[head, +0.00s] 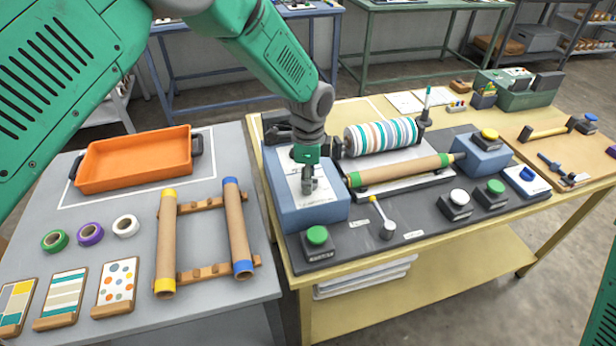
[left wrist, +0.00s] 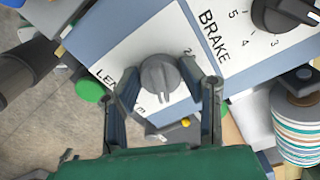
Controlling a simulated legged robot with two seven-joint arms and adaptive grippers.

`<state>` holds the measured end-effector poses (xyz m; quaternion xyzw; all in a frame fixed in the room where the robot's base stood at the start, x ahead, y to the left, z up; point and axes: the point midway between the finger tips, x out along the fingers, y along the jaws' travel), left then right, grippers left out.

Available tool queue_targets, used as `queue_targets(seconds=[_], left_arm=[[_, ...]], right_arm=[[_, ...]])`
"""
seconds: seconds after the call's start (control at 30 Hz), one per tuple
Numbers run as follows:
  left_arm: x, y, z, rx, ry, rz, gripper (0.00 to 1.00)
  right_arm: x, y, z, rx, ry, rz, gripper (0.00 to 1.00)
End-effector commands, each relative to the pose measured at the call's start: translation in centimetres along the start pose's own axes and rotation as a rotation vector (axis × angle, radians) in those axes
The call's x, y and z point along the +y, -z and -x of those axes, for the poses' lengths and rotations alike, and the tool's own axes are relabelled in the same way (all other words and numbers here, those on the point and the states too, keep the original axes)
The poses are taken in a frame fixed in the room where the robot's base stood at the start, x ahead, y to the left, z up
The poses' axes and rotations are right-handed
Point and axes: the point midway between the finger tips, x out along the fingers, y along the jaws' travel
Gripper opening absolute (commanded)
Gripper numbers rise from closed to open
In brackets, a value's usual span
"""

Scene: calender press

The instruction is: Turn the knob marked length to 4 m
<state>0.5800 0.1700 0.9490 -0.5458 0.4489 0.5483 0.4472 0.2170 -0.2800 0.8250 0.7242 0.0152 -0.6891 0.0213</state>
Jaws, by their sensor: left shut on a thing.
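The length knob (left wrist: 160,76) is a grey round knob on a white plate whose lettering, partly covered, begins "LE". The figures 2 and 3 show beside it; 4 cannot be made out. A pale mark on the knob points towards the bottom of the left wrist view, near the 3. My left gripper (left wrist: 167,92) has one finger on either side of the knob and is shut on it. In the head view my left gripper (head: 308,184) points down over the blue control box (head: 318,215) and hides most of the knob. My right gripper is out of view.
The brake knob (left wrist: 286,12) is close by on the same box. A striped roller (head: 381,136), a green button (head: 317,236) and a small lever (head: 383,218) stand nearby on the dark base. An orange tray (head: 135,160) and cardboard tubes lie on the grey table.

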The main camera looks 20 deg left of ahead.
Motion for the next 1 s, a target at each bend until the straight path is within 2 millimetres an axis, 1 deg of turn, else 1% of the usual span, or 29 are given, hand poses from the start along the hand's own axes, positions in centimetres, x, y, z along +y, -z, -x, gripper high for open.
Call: queue_targets(seconds=[0.03, 0.7, 1.0], left_arm=[[-0.2, 0.4, 0.3, 0.008, 0.008, 0.032, 0.07], [-0.5, 0.6, 0.5, 0.015, 0.013, 0.637, 0.07], [-0.6, 0.4, 0.5, 0.016, 0.012, 0.827, 0.07]], right_arm=[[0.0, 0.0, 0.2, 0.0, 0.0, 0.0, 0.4], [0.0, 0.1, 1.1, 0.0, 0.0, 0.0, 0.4], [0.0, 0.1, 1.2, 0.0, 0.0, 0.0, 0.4]])
